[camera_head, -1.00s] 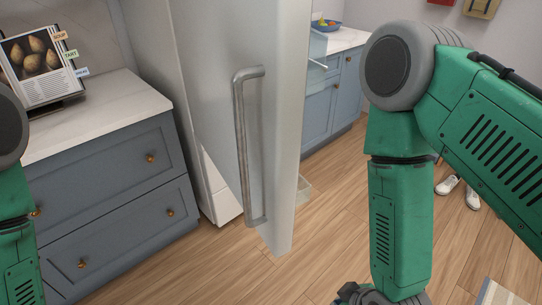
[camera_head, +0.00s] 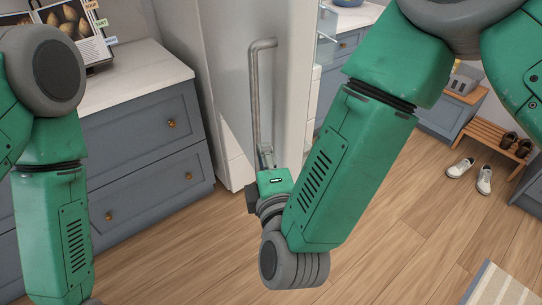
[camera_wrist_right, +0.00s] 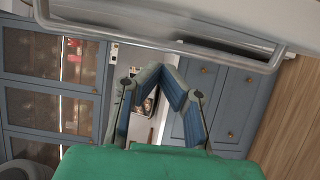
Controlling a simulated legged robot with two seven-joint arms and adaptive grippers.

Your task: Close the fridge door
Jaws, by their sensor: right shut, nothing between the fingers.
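The fridge door (camera_head: 292,90) is pale grey and stands open, with clear bins (camera_head: 326,38) showing past its right edge. Its long upright metal handle (camera_head: 255,95) is on the face toward me. My right gripper (camera_head: 265,152) is at the handle's lower end, partly hidden behind its own wrist; I cannot tell whether it touches. In the right wrist view, the handle (camera_wrist_right: 165,38) crosses the top, beyond the gripper (camera_wrist_right: 162,76), whose fingers are shut and empty. My left arm comes in at the left; its gripper is out of frame.
Blue-grey drawers (camera_head: 150,135) with a pale worktop (camera_head: 135,75) stand left of the fridge. A shoe bench (camera_head: 497,145) and white shoes (camera_head: 472,175) are at the right. A rug (camera_head: 500,285) lies at lower right. Wooden floor (camera_head: 400,220) is open between.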

